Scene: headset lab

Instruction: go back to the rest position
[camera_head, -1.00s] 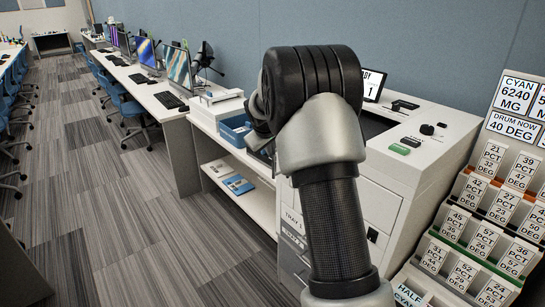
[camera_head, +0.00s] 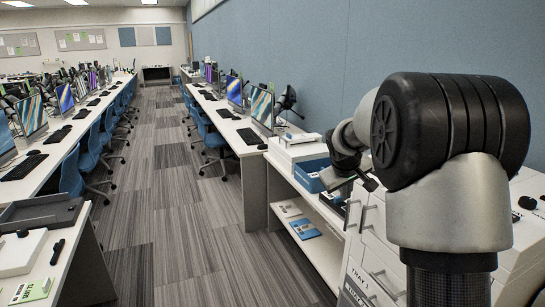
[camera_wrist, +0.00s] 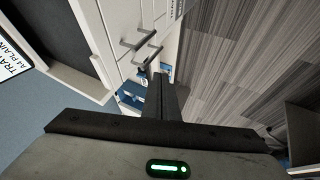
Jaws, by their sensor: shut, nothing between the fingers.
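My gripper (camera_wrist: 163,76) shows in the wrist view as dark fingers closed together, with nothing between them. A dark palm with a lit green strip fills the bottom of that view. In the head view my arm is folded at the right, and its large black joint hides much of the white printer cabinet (camera_head: 381,262). The wrist end of the arm hangs in front of the cabinet, near the blue bin (camera_head: 311,174). The fingertips are hard to make out in the head view.
A white bench (camera_head: 323,253) with a lower shelf holds the blue bin. A long row of desks with monitors (camera_head: 262,106) and blue chairs (camera_head: 207,133) runs to the back. A desk with a dark tray (camera_head: 38,214) is at the left. The carpeted aisle (camera_head: 172,190) is clear.

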